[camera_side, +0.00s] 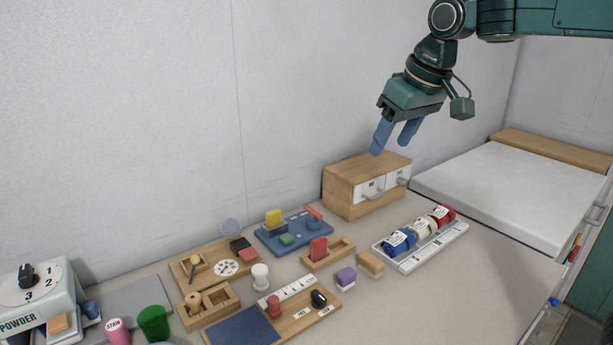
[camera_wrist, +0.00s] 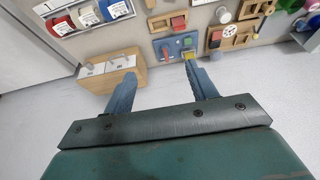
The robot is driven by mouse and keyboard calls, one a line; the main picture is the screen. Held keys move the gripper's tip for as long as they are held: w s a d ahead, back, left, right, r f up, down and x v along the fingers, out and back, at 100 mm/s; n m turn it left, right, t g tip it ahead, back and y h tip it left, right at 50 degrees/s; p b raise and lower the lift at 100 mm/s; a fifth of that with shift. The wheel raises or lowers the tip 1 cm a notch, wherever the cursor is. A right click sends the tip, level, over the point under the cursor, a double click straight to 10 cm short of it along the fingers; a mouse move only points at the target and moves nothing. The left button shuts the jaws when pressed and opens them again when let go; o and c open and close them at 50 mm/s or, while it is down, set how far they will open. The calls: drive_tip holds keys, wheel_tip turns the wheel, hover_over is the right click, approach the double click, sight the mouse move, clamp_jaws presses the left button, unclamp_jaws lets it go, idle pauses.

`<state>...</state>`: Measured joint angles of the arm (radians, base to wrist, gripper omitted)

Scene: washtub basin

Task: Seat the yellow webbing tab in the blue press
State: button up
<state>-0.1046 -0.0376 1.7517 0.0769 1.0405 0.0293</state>
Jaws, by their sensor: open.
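The yellow webbing tab (camera_side: 274,216) stands at the left back of a blue board, on or in a dark block; how it is held there is unclear. The blue press (camera_side: 314,223) is at the right of that board, with a red lever and a round blue part. A green block (camera_side: 287,239) lies near the board's front. My gripper (camera_side: 390,148) is open and empty, high above the bench, right of the board, over the wooden drawer box. In the wrist view the yellow tab (camera_wrist: 189,55) shows by the right fingertip of my gripper (camera_wrist: 157,71).
The wooden drawer box (camera_side: 348,184) stands right of the blue board. A grey tray (camera_side: 440,245) with blue, white and red rolls lies at the front right. Wooden holders, including one with a red block (camera_side: 318,249), crowd the left and front. The wall is close behind.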

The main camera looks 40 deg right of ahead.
drive_tip(key=s+d+f, duration=0.1)
drive_tip(key=s+f, duration=0.3)
drive_tip(key=s, duration=0.7)
drive_tip(key=s+d+f+t, duration=0.1)
drive_tip(key=s+f, duration=0.3)
drive_tip(key=s, duration=0.7)
drive_tip(key=shift+s+d, duration=0.25)
drive_tip(key=shift+d, duration=0.25)
drive_tip(key=shift+f, duration=0.1)
